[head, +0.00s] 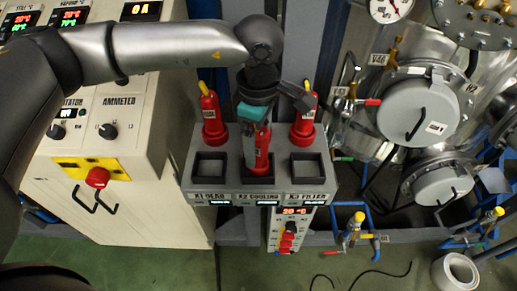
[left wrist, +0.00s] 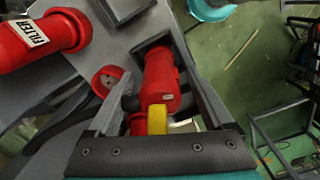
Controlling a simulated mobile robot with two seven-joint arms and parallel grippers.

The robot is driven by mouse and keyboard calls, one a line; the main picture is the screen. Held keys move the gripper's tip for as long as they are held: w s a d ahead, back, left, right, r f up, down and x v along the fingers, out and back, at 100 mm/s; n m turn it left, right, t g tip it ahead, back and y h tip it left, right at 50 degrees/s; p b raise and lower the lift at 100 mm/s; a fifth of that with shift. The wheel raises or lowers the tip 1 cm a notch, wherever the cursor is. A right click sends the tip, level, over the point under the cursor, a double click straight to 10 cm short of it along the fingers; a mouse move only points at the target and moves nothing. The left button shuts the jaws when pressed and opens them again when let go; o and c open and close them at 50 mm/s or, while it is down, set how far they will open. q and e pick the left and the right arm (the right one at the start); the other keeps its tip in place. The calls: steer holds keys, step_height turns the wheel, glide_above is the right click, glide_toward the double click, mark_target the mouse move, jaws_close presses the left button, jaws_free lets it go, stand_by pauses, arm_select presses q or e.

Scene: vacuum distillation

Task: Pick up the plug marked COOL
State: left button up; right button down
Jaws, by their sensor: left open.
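A red plug with a yellow tip (left wrist: 162,75) stands with its far end in the middle square opening of the grey panel. Its label is too small to read. It also shows in the head view (head: 263,150), partly hidden by my left gripper. My left gripper (head: 266,130) is open above the panel's middle. In the left wrist view its fingers (left wrist: 155,98) are on either side of the plug; contact cannot be told. A red plug marked FILTER (left wrist: 40,38) stands beside it, at the right in the head view (head: 303,122). My right gripper is out of view.
Another red plug (head: 213,118) stands at the panel's back left. The left square opening (head: 209,166) and right one (head: 306,167) look empty. A red ring (left wrist: 107,80) lies beside my left finger. A cabinet (head: 120,205) stands left, steel vessels (head: 414,110) right.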

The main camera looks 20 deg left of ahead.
arm_select(q)
jaws_close()
stand_by(0.7)
